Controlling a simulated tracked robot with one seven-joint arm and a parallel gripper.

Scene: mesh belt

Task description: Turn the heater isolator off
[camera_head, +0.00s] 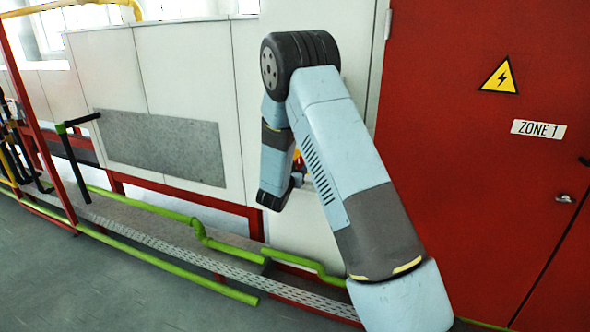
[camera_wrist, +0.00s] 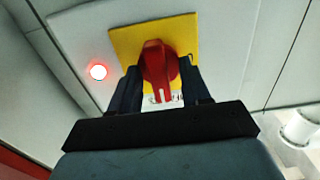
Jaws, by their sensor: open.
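The heater isolator is a red rotary handle (camera_wrist: 158,68) on a yellow square plate (camera_wrist: 125,42), seen in the wrist view. The handle's grip runs roughly up and down in that view. My gripper (camera_wrist: 158,88) is open, with one dark finger on each side of the handle. I cannot tell whether the fingers touch it. A label below the handle is mostly hidden by my gripper. In the head view my arm hides most of the isolator; a small red and yellow patch (camera_head: 298,158) shows beside the arm.
A lit red lamp (camera_wrist: 98,72) sits left of the plate on the pale panel. In the head view, a red cabinet door (camera_head: 480,170) with a warning triangle (camera_head: 500,76) and a ZONE 1 sign (camera_head: 538,129) stands right. Green pipes (camera_head: 165,262) run low along the left.

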